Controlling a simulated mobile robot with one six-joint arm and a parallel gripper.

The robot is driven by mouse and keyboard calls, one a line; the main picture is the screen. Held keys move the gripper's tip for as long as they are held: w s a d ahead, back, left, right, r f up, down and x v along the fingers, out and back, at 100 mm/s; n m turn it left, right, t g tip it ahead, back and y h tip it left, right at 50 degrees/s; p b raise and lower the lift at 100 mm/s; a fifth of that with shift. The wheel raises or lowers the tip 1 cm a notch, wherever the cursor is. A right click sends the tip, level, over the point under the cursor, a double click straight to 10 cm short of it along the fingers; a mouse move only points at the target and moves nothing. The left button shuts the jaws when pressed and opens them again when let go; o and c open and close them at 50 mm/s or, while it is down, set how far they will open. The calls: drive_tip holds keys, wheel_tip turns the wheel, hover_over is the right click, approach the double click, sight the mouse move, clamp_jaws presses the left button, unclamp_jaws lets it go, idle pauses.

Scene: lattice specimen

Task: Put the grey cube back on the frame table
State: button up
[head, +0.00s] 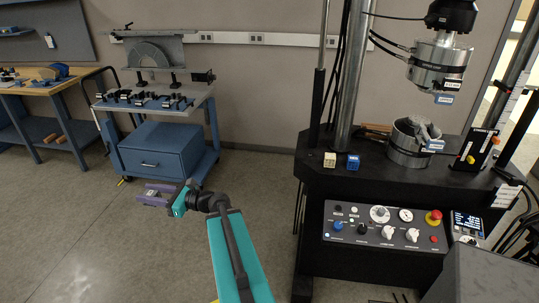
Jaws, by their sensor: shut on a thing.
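My gripper (153,194) hangs over the floor left of the load frame, in front of the blue-grey cart. Its purple fingers are shut on a small grey thing, the grey cube (151,193), which is mostly hidden between them. The frame table (318,177) is the black top of the testing machine at the right, well apart from my gripper. A beige cube (330,159) and a blue cube (353,162) stand side by side near its left front edge.
A round steel platen (406,150) with a rough grey piece sits on the table, under an upper steel head (438,67). A tall column rises behind. A control panel (385,228) faces front. A cart (165,150) and wooden bench (45,85) stand left. Floor between is clear.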

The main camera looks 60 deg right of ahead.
drive_tip(key=s+d+r+m+h+p, duration=0.1)
drive_tip(key=s+d+m+h+p, duration=0.15)
drive_tip(key=s+d+h, duration=0.45)
drive_tip(key=s+d+r+m+g+h+p, duration=0.15)
drive_tip(key=s+d+m, duration=0.25)
drive_tip(key=s+d, duration=0.7)
drive_tip(key=s+d+m+h+p, duration=0.1)
drive_tip(key=s+d+m+h, duration=0.35)
drive_tip(key=d, duration=0.85)
drive_tip(key=s+d+m+g+h+p, duration=0.1)
drive_tip(key=s+d+m+g+h, duration=0.1)
drive_tip(key=s, duration=1)
drive_tip(key=s+d+m+g+h+p, duration=0.2)
drive_tip(key=s+d+g+h, duration=0.2)
drive_tip(key=s, duration=0.8)
drive_tip(key=s+d+m+g+h+p, duration=0.1)
drive_tip(key=s+d+m+g+h, duration=0.2)
drive_tip(key=s, duration=1)
drive_tip(key=d+g+h, duration=0.1)
drive_tip(key=d, duration=0.2)
drive_tip(key=shift+d, duration=0.3)
drive_tip(key=shift+d, duration=0.1)
